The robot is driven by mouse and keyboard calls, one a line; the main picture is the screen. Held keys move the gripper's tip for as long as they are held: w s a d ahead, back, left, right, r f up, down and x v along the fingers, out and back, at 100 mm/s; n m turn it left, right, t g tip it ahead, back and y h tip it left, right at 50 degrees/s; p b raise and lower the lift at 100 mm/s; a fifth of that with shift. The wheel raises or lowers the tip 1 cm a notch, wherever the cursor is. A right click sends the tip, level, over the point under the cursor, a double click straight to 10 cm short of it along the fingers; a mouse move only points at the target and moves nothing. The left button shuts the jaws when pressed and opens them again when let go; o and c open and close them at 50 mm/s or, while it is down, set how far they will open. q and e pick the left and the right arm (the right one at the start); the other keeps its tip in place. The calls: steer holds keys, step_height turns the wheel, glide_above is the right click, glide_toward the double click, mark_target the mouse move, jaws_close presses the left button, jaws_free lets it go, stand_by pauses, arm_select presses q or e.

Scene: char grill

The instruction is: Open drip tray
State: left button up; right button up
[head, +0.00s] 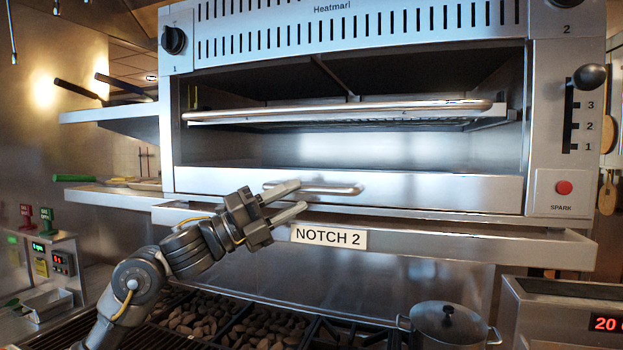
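The drip tray (430,189) shows as a steel front panel along the bottom of the grill's opening, flush with the housing. I cannot tell whether either finger touches the handle. My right gripper is not in view.
A steel shelf edge (450,240) with a "NOTCH 2" label (328,237) runs below the tray. A wire rack (350,112) sits inside the grill. Below are charcoal beds (265,325), a lidded pot (448,325) and a device with a red display (605,323).

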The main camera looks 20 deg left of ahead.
mark_target(304, 193)
arm_select(q)
steer(key=p+x, duration=0.1)
steer(key=x, duration=0.3)
steer(key=shift+d+r+p, duration=0.1)
steer(key=shift+r+p, duration=0.15)
steer(key=shift+p, duration=0.1)
steer(key=shift+w+d, duration=0.15)
steer(key=shift+f, duration=0.1)
jaws_close()
